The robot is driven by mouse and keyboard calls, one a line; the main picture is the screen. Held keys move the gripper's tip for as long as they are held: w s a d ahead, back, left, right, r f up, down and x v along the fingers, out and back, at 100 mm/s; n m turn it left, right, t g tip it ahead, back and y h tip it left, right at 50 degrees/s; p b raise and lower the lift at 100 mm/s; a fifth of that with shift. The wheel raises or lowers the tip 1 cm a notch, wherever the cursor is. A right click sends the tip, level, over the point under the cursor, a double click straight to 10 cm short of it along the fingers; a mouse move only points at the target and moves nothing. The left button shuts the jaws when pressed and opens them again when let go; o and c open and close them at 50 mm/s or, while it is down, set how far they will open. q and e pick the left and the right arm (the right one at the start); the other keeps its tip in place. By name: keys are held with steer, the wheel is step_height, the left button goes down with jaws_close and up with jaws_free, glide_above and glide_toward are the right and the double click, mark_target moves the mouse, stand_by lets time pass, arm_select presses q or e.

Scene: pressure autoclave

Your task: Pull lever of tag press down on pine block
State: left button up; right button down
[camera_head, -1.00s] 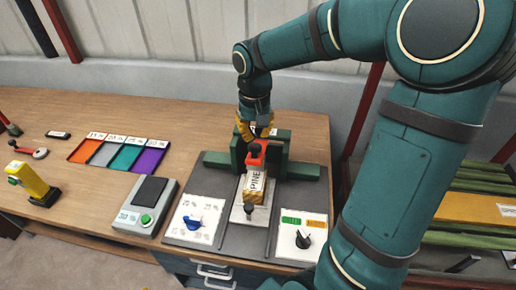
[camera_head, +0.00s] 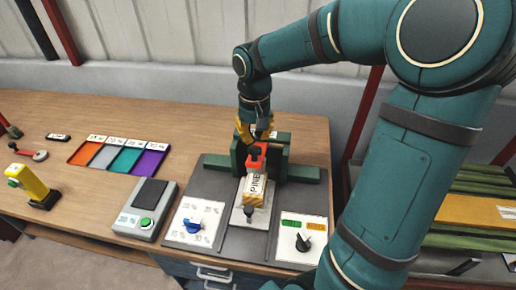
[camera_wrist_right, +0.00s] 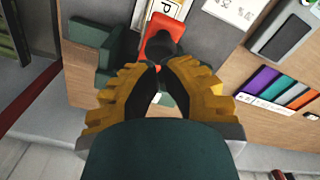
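The tag press has a dark green frame (camera_head: 303,174) and an orange-red head (camera_head: 252,163). The pine block (camera_head: 257,191), with a PINE label, lies on the light plate in front of the head. My right gripper (camera_head: 257,137), with yellow fingers, is directly over the press head. In the right wrist view its fingertips (camera_wrist_right: 160,73) come close together at the dark lever knob (camera_wrist_right: 163,47), with the orange head (camera_wrist_right: 161,24) beyond. I cannot tell whether they grip the knob or only touch it. My left gripper is not in view.
A panel with a blue dial (camera_head: 190,224) lies left of the block and one with a black dial (camera_head: 303,242) right. A grey device with a green button (camera_head: 145,222), a coloured tray (camera_head: 90,164) and a yellow tool (camera_head: 33,184) stand further left on the bench.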

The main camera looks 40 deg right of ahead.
mark_target(255, 157)
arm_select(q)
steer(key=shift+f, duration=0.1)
arm_select(e)
steer(key=shift+f, duration=0.1)
arm_select(q)
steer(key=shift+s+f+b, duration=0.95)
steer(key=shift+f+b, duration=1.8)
steer(key=shift+b, duration=0.15)
arm_select(e)
steer(key=shift+f, duration=3.85)
steer(key=shift+r+p, duration=3)
steer(key=shift+r, duration=0.55)
steer(key=shift+r+p, duration=0.85)
steer(key=shift+r, duration=0.25)
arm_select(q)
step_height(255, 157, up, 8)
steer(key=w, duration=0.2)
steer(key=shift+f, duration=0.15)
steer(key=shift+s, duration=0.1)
arm_select(e)
steer(key=shift+s+f, duration=0.1)
